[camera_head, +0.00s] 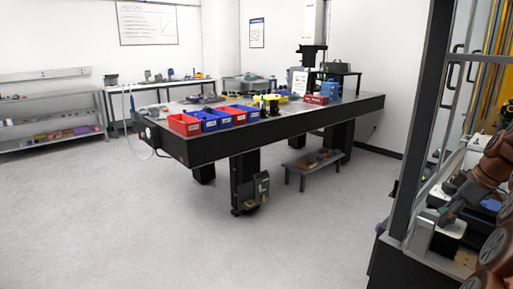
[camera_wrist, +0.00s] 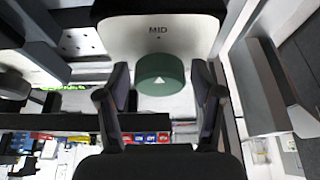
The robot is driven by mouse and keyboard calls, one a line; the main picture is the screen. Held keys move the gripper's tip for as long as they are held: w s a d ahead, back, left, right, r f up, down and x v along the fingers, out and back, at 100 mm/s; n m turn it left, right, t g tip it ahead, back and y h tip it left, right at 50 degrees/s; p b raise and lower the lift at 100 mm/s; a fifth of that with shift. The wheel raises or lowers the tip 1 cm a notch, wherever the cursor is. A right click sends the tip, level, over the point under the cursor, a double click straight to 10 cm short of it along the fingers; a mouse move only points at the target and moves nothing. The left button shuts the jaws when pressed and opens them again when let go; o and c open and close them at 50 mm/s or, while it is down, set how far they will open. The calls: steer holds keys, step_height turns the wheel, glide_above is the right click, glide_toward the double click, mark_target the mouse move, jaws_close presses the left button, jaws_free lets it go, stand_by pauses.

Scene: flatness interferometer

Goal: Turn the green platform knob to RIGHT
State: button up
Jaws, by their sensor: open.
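The green knob (camera_wrist: 160,80) is in the upper middle of the wrist view. It is round with a white triangle on its face, and the triangle points up at the printed word MID. The knob is set on a pale panel (camera_wrist: 190,40). My gripper (camera_wrist: 160,76) is open, with one dark finger on the left of the knob and one on its right. Gaps seem to show between fingers and knob, but I cannot tell whether either finger touches it. No RIGHT label is readable. In the head view I cannot make out the knob.
In the head view a dark-framed machine (camera_head: 415,120) stands at the right, with my arm beside it. A large black table (camera_head: 270,130) with red and blue bins (camera_head: 185,124) stands mid-room. A low bench (camera_head: 312,163) is under it. The floor at front left is clear.

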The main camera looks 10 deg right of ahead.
steer(key=shift+c, duration=0.2)
steer(key=c, duration=0.8)
steer(key=shift+a+f+m+h+b, duration=0.1)
steer(key=shift+m+h+b, duration=0.25)
steer(key=shift+m, duration=0.65)
steer(key=m+h, duration=0.1)
steer(key=m, duration=0.1)
steer(key=m+h, duration=0.1)
steer(key=m, duration=0.1)
steer(key=shift+m+t, duration=0.3)
steer(key=shift+t, duration=0.1)
steer(key=m+h, duration=0.2)
steer(key=m, duration=0.3)
steer(key=o, duration=0.9)
